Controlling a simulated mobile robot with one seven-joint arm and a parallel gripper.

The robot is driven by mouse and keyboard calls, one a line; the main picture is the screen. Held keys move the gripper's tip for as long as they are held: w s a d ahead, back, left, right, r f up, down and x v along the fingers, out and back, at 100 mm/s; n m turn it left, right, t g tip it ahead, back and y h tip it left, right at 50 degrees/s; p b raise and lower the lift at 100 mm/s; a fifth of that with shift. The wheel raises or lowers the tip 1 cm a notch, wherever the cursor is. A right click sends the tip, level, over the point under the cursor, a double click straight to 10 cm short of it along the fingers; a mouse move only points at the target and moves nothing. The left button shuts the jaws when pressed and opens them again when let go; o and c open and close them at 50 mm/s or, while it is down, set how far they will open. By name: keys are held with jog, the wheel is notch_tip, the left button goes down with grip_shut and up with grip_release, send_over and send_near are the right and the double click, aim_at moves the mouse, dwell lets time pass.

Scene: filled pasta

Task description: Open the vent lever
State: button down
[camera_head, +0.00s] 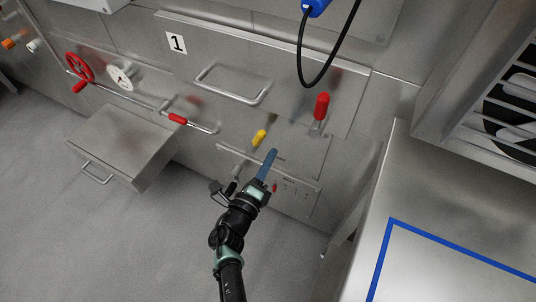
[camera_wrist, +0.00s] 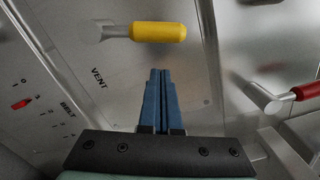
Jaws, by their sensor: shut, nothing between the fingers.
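The vent lever is a short yellow handle (camera_head: 259,137) on the steel machine front. In the wrist view the yellow handle (camera_wrist: 158,32) lies level on a metal stub, near the printed word VENT. My gripper (camera_head: 272,152) has blue fingers and stands close to the lever, a little to its right in the head view. In the wrist view the fingertips (camera_wrist: 160,72) are together, empty, and just below the yellow handle in the picture. They appear apart from it; the depth between them is hard to tell.
A red-handled lever (camera_head: 321,106) stands right of the yellow one; a red handle (camera_wrist: 305,92) shows in the wrist view. A small red switch (camera_wrist: 22,104) sits near the BELT label. A steel drawer (camera_head: 125,140) juts out at left. A steel counter (camera_head: 375,220) stands at right.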

jog(key=p+v, duration=0.3)
jog(key=v, duration=0.7)
jog(key=shift+s+d, duration=0.3)
jog(key=shift+d, duration=0.05)
jog(key=shift+f, duration=0.15)
